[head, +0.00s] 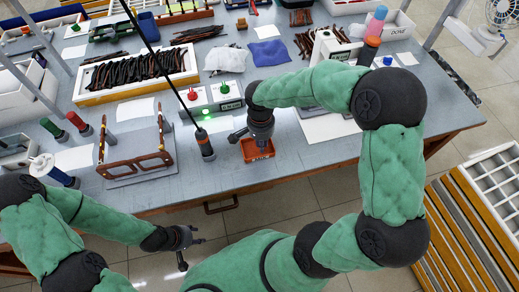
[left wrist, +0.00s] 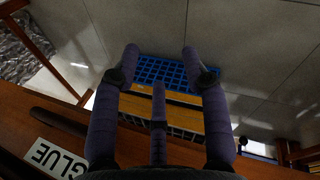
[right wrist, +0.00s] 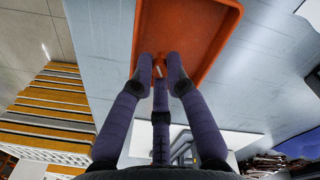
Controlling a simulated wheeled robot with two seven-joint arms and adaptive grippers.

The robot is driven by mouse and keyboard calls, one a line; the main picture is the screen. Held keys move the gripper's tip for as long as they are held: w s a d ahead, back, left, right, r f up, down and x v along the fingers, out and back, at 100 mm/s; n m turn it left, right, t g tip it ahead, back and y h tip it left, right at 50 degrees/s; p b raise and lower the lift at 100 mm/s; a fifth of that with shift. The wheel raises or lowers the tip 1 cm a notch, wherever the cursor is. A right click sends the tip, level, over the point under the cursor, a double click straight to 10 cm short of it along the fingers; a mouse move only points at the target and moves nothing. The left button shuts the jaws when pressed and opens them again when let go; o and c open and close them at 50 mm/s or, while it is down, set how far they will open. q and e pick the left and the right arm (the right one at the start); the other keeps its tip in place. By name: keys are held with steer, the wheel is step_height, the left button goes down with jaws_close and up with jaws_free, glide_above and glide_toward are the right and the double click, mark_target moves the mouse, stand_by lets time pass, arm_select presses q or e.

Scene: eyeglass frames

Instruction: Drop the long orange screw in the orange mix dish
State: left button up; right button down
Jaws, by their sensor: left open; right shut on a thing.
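The orange mix dish (head: 262,155) stands near the front edge of the workbench, and it also fills the top of the right wrist view (right wrist: 205,25). My right gripper (head: 251,137) is just above the dish. In the right wrist view its fingertips (right wrist: 160,67) are shut on a small, thin orange thing (right wrist: 158,71), which looks like the long orange screw; the fingers hide most of it. My left gripper (head: 190,245) is open and empty, away from the dish and in front of the bench. In the left wrist view it points toward the floor.
A dark screwdriver-like tool (head: 205,146) stands left of the dish. Two boxes with red and green buttons (head: 210,102) stand behind. The bench (head: 330,165) is clear to the right of the dish.

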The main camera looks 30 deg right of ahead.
steer(key=c, duration=1.2)
jaws_free()
steer(key=shift+o, duration=0.2)
steer(key=shift+r, duration=0.15)
step_height(320, 180, up, 12)
steer(key=shift+w, duration=0.2)
steer(key=shift+a, duration=0.1)
